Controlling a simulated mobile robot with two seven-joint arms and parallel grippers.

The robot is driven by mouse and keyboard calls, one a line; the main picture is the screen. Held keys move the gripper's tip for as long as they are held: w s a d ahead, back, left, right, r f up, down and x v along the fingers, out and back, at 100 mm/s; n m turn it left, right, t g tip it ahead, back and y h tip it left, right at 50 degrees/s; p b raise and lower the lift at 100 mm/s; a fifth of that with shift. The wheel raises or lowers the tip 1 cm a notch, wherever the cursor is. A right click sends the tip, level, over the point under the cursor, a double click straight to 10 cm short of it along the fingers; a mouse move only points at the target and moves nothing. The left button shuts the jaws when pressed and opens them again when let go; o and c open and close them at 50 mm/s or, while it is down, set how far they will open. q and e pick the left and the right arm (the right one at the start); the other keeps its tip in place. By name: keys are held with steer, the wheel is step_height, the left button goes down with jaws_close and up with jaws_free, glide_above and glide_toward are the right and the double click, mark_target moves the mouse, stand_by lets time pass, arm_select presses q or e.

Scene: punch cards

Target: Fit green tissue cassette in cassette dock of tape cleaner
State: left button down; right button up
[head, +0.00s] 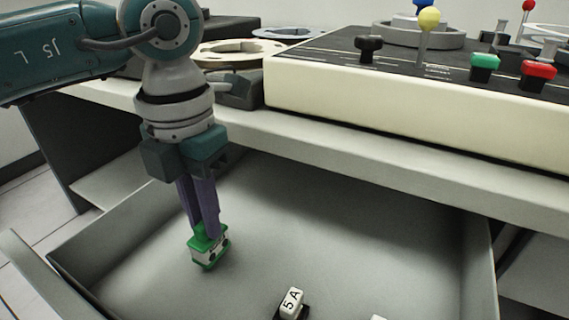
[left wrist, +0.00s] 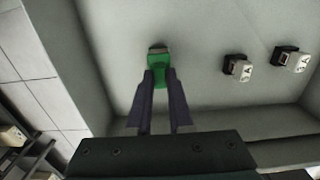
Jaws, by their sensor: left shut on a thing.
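The green tissue cassette (head: 209,247) has a green top and a pale body with dark marks. My left gripper (head: 207,232) points down with its purple fingers shut on the cassette's top, over the open drawer at the left. In the left wrist view the green cassette (left wrist: 157,70) sits between the fingertips (left wrist: 158,78). I cannot tell whether the cassette touches the drawer floor. The tape cleaner (head: 420,110), a cream box with a dark top, stands on the desk above. I cannot make out its cassette dock. My right gripper is not in view.
The left wrist view shows two white-and-black blocks (left wrist: 240,69) (left wrist: 292,61). The desk's front edge (head: 400,165) overhangs the drawer. Tape reels (head: 228,52) lie at the back.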

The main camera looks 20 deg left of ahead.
arm_select(q)
steer(key=shift+r+p, duration=1.65)
steer(key=shift+r, duration=0.35)
